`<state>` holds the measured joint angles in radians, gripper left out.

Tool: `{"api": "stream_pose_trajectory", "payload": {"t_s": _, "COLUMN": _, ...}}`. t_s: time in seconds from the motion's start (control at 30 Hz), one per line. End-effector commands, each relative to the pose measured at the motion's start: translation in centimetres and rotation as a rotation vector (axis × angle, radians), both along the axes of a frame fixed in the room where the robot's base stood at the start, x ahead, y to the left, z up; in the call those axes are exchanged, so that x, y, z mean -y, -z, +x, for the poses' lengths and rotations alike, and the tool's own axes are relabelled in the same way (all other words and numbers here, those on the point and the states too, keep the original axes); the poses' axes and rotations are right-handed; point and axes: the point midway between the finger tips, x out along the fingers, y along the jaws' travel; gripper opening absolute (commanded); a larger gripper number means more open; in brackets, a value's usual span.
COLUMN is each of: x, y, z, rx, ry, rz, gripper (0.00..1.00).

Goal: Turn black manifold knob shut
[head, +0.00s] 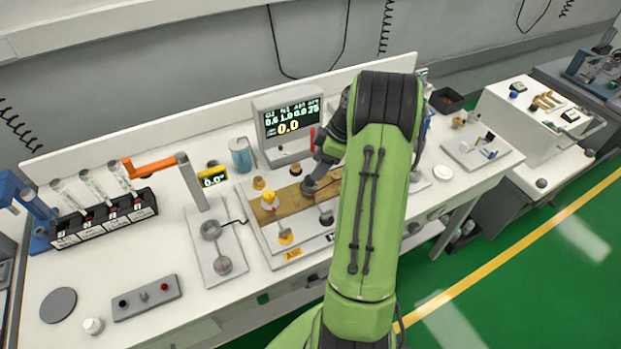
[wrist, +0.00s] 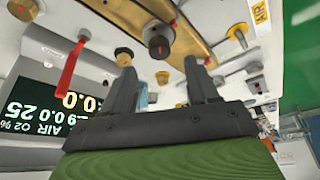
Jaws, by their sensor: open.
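A brass manifold plate (head: 268,211) lies on a board on the white bench. In the wrist view, a black knob (wrist: 158,42) with a red mark stands on the brass plate (wrist: 185,38). My gripper (wrist: 160,65) is open, its two fingers apart on either side of and just short of this knob, with nothing between them. In the head view my green arm covers part of the plate, and the gripper is mostly hidden behind it.
Yellow knobs (head: 285,236) and small fittings stand close around. A monitor (head: 287,122) stands behind the board. A blue canister (head: 240,155) and a post with an orange arm (head: 150,168) are to the left.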

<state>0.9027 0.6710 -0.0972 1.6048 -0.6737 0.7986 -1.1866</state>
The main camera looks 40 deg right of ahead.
Motion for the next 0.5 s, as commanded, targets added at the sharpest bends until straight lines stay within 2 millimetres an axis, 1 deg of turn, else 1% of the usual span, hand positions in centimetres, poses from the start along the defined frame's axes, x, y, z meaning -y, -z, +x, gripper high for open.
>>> {"api": "stream_pose_trajectory", "payload": {"t_s": 0.03, "x": -0.4, "y": 1.3, "z": 0.3, "rx": -0.002, "ry": -0.002, "rz": 0.003, "gripper": 0.59}}
{"api": "stream_pose_trajectory", "payload": {"t_s": 0.1, "x": -0.8, "y": 2.7, "z": 0.8, "rx": -0.003, "ry": -0.002, "rz": 0.002, "gripper": 0.59}}
{"api": "stream_pose_trajectory", "payload": {"t_s": 0.2, "x": -1.2, "y": 4.2, "z": 1.3, "rx": -0.003, "ry": 0.0, "rz": 0.002, "gripper": 0.59}}
{"api": "stream_pose_trajectory", "payload": {"t_s": 0.33, "x": -1.4, "y": 5.1, "z": 1.6, "rx": -0.001, "ry": 0.0, "rz": 0.0, "gripper": 0.59}}
{"api": "stream_pose_trajectory", "payload": {"t_s": 0.5, "x": -1.4, "y": 5.2, "z": 1.7, "rx": -0.001, "ry": 0.0, "rz": -0.001, "gripper": 0.59}}
